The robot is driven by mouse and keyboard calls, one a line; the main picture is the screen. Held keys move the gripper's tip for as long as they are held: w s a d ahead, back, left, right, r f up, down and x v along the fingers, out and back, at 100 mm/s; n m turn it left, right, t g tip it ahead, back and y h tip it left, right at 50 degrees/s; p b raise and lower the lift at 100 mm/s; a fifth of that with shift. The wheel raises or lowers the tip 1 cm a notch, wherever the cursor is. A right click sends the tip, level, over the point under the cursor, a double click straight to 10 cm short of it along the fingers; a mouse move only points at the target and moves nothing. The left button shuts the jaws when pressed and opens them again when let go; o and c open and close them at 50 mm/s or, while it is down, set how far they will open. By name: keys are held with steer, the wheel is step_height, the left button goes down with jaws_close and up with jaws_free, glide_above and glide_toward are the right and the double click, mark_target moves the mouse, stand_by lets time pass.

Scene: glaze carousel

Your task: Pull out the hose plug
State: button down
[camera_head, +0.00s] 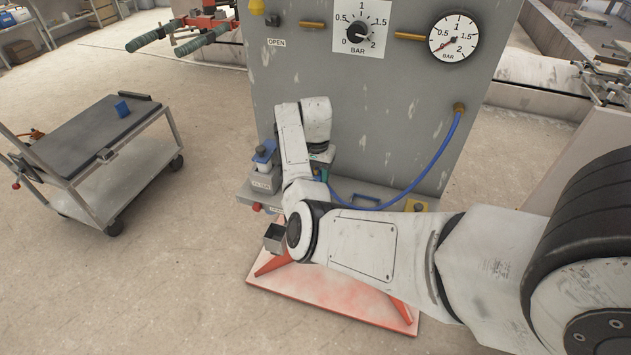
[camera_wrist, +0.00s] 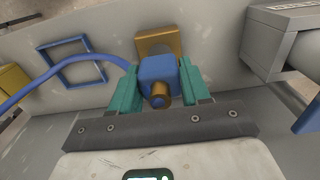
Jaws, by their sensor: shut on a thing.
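The hose plug (camera_wrist: 157,73) is a blue block with a brass end facing the wrist camera. My gripper (camera_wrist: 158,82) is shut on it, with one teal finger on each side. A square brass plate (camera_wrist: 155,41) is just behind the plug, which overlaps its lower edge; I cannot tell whether the plug is seated or apart from it. The blue hose (camera_wrist: 62,66) runs left from the plug. In the head view the hose (camera_head: 437,155) curves up to a brass fitting on the grey panel (camera_head: 400,110). There my arm hides most of my gripper and the plug.
A blue rectangular outline (camera_wrist: 72,48) is left of the plug, with a yellow block (camera_head: 416,205) beyond it. A grey filter housing (camera_wrist: 276,43) stands close at right. A trolley (camera_head: 96,135) stands left; floor between is clear.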

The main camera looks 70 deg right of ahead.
steer(key=shift+r+p, duration=1.35)
steer(key=shift+r, duration=0.15)
